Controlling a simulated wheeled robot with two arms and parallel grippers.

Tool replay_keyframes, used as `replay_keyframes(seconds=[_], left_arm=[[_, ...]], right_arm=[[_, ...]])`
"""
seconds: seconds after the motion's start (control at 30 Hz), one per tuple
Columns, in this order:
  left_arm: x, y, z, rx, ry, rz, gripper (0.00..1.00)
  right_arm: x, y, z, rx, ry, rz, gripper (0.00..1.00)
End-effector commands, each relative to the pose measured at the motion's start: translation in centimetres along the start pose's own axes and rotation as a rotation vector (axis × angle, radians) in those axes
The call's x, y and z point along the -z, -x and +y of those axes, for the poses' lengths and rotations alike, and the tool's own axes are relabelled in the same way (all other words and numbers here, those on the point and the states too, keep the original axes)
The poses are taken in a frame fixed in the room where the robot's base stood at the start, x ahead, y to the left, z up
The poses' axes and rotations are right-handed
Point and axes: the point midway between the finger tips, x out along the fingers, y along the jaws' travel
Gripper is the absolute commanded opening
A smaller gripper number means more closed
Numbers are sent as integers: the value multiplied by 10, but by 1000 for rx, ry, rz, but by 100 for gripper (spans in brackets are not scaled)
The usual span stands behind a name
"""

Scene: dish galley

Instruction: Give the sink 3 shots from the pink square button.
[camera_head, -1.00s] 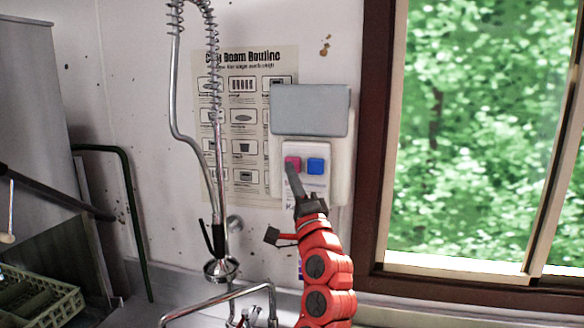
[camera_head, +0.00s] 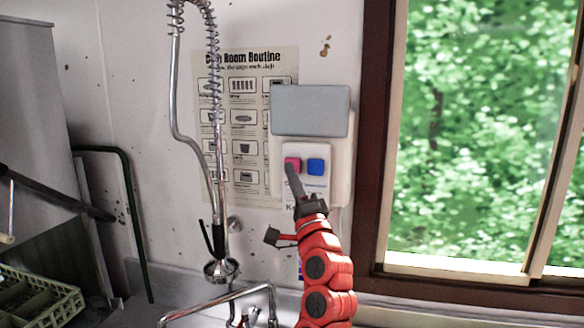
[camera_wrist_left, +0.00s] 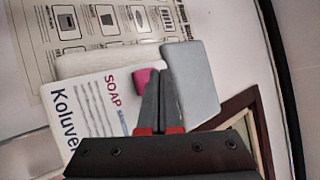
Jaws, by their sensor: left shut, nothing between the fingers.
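The pink square button (camera_head: 292,163) is on the left of a white soap dispenser (camera_head: 341,172) on the wall, beside a blue button (camera_head: 316,166). My left gripper (camera_head: 289,170) is shut and empty, its tips at the pink button's lower edge in the head view. In the left wrist view the pink button (camera_wrist_left: 145,79) shows just left of the gripper tips (camera_wrist_left: 161,74); I cannot tell whether they touch it. The blue button is hidden there behind the fingers. The sink basin is barely in view below the faucet (camera_head: 222,270). My right gripper is out of view.
A coiled spray hose (camera_head: 215,90) hangs left of the dispenser, in front of a poster (camera_head: 240,185). A framed window (camera_head: 480,130) is on the right.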

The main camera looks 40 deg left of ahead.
Motion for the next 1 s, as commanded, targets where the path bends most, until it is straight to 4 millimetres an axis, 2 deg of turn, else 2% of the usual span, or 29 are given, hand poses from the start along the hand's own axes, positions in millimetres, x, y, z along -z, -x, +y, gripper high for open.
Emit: replay_keyframes(seconds=[1.0], left_arm=[[4,-6,4,0,0,0,0]], right_arm=[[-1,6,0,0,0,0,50]])
